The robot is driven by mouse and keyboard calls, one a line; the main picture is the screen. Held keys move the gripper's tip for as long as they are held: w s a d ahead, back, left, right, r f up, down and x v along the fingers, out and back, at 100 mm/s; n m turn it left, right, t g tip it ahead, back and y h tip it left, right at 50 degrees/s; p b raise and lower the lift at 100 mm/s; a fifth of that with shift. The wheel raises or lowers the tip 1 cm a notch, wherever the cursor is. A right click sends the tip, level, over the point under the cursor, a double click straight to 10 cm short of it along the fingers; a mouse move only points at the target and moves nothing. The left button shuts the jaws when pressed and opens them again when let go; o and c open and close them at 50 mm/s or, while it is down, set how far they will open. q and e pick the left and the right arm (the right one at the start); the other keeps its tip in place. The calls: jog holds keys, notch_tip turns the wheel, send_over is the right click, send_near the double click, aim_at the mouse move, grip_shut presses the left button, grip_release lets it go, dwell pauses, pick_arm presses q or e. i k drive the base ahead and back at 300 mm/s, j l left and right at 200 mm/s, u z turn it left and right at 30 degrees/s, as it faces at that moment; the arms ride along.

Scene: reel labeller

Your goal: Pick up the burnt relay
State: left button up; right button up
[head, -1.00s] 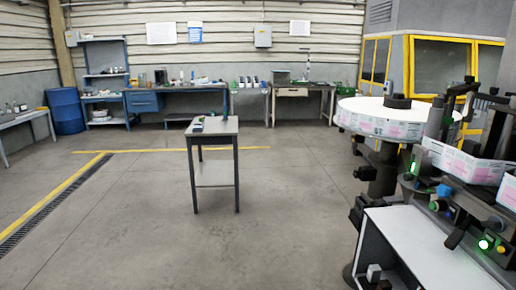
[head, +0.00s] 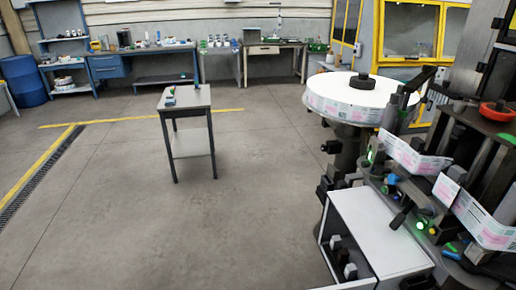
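I cannot make out which thing is the burnt relay. Small black and grey blocks (head: 349,270), which may be relays, sit in the open-fronted white cabinet (head: 385,230) under the reel labeller (head: 425,180) at the lower right. They are too small to tell whether any is burnt. Neither of my grippers is in the head view.
A small grey table (head: 190,97) with a few small items on it stands apart at centre left. A large white label reel (head: 338,90) sits on the labeller's left side. Workbenches (head: 160,50) line the back wall. The floor (head: 200,235) in front is clear.

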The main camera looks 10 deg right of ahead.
aim_at(343, 256)
jog(key=z, duration=0.7)
